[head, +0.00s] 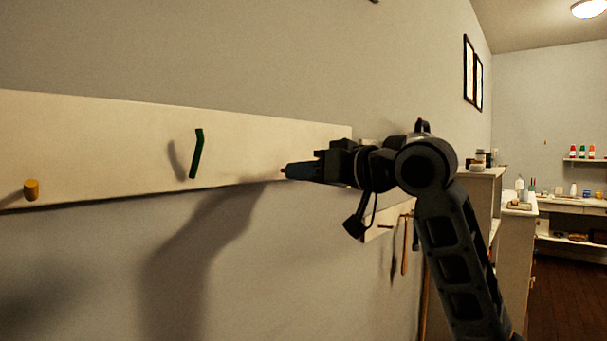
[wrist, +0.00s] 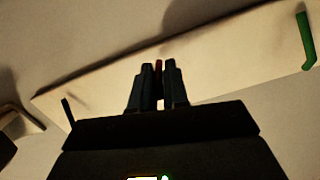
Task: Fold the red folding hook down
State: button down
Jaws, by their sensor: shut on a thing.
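In the wrist view my gripper (wrist: 159,70) is shut on the red folding hook. Most of the hook is hidden by the fingers, so its fold angle cannot be told.
A green hook (head: 197,153) is on the board to the left of my gripper, and a yellow peg (head: 31,190) is farther left. A lower board with a peg and a hanging wooden item (head: 405,247) is behind my arm. Shelves and a cabinet stand at the right.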

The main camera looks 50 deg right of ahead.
jog(key=shift+d, duration=0.45)
jog(key=c, duration=1.4)
grip_release()
jog(key=shift+o, duration=1)
jog(key=shift+a, duration=0.15)
jog(key=s, duration=0.7)
jog(key=shift+s+d+r, duration=0.2)
jog(key=shift+s+r, duration=0.1)
jog(key=shift+s, duration=0.1)
